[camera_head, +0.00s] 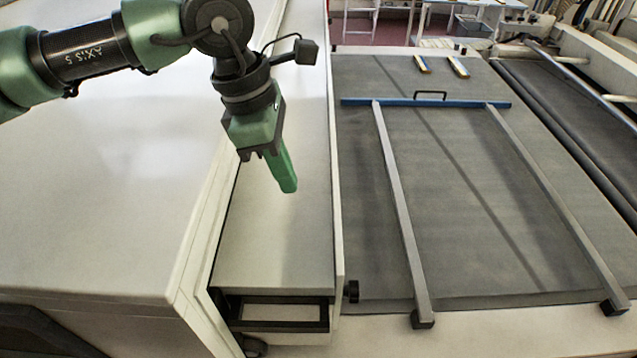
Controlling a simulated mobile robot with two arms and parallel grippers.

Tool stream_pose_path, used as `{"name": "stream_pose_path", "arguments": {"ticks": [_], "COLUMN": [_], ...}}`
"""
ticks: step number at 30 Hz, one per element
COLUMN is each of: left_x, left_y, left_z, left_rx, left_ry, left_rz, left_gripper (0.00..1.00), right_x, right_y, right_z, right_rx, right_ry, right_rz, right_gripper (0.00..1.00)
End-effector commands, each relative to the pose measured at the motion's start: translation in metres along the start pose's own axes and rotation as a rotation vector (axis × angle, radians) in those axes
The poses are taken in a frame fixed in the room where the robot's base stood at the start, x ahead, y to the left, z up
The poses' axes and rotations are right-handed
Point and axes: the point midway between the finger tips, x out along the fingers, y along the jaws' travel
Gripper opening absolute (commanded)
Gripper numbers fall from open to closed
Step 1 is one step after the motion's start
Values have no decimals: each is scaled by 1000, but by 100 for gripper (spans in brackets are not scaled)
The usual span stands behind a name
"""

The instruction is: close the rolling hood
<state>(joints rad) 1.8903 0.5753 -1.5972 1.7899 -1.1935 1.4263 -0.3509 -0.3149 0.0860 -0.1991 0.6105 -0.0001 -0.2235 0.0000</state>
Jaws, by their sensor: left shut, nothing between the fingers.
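A blue crossbar (465,103) with a small black handle (431,94) lies across two grey rails (398,200) on a flat dark grey bed (470,215) at the right. A large white rounded housing (110,170) fills the left side. No part is clearly recognisable as the rolling hood. My left gripper (287,183) points down above a narrow white cabinet top (275,240) between the housing and the bed. Its green fingers are together and empty, well left of the crossbar and handle. My right gripper is out of view.
A black rectangular frame (278,299) is on the cabinet's near end, with a black knob (352,291) beside it. Two small yellow-edged blocks (459,67) lie at the bed's far end. Dark rollers (570,120) run along the right. A table stands behind.

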Motion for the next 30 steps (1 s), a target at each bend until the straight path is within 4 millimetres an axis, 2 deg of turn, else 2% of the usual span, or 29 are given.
{"name": "stream_pose_path", "arguments": {"ticks": [1,6,10,15,30], "left_x": [8,43,46,52,55], "left_y": [-1,-1,-1,0,1], "left_z": [1,1,23,36,40], "left_rx": [-1,0,3,0,-1], "left_ry": [2,2,1,0,-1], "left_rz": [-5,-5,-2,-2,0], "left_gripper": [0,0,0,0,0], "right_x": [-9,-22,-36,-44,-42], "right_y": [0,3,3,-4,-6], "right_z": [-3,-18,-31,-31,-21], "right_rx": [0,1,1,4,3], "right_ry": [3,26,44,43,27], "right_rz": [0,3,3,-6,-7], "right_gripper": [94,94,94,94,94]}}
